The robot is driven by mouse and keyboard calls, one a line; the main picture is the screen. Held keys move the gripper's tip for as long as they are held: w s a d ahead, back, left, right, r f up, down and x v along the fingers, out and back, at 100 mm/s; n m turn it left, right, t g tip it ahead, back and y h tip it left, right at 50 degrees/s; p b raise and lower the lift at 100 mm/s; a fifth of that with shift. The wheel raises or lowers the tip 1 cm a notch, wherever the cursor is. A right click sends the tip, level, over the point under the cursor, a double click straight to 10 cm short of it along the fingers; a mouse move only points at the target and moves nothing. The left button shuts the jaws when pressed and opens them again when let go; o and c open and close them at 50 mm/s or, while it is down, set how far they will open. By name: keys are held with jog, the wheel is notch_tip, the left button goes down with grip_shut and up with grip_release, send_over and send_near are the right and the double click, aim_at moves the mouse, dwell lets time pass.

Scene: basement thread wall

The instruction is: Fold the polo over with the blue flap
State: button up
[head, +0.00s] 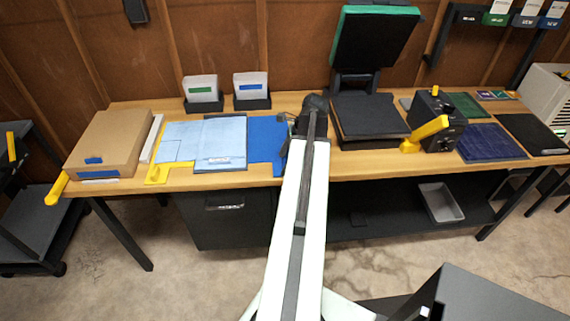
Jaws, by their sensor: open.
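The light blue polo (222,133) lies flat on a folding board on the table. Its left part (180,141) spreads over the board's yellow flap (157,174), of which only the edge and tab show. The blue flap (264,142) lies flat at the board's right side, with a tab at its lower right. The polo's right edge ends beside it. My gripper (306,112) is dark and open, just right of the blue flap and apart from the polo. My arm partly hides this area, so contact with the flap cannot be told.
A cardboard box (107,145) stands left of the board. Two small bins with cards (202,93) stand behind it. A heat press (368,75) is right of my gripper, then a dark device with yellow handles (437,120). A blue mat (490,142) lies farther right.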

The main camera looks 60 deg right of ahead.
grip_shut()
jog(key=shift+r, duration=0.15)
